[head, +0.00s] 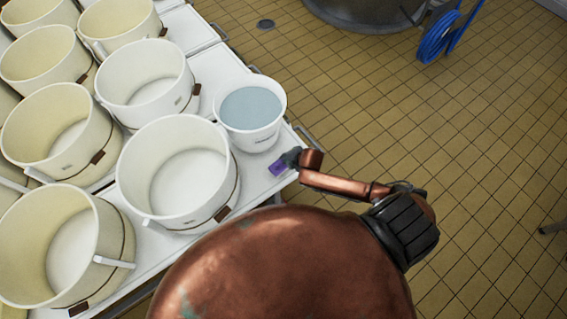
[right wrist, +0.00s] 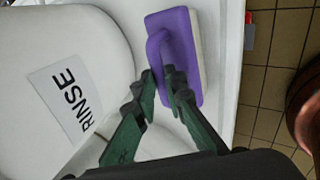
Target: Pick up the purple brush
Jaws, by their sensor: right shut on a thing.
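The purple brush (head: 277,169) is at the right edge of the white table, just below the bucket of water in the head view. In the right wrist view the brush (right wrist: 187,48) shows its purple back, a raised loop handle and a pale bristle side. My right gripper (head: 291,158) reaches it from the right. In the right wrist view its green fingers (right wrist: 160,84) are shut on the brush's handle. I cannot tell whether the brush touches the table. My left gripper is not in view.
A white bucket of water (head: 250,112) stands close beside the brush; its RINSE label (right wrist: 76,98) shows in the wrist view. Several empty pale tubs (head: 180,172) crowd the white table (head: 262,184) to the left. Tiled floor (head: 330,80) lies open to the right.

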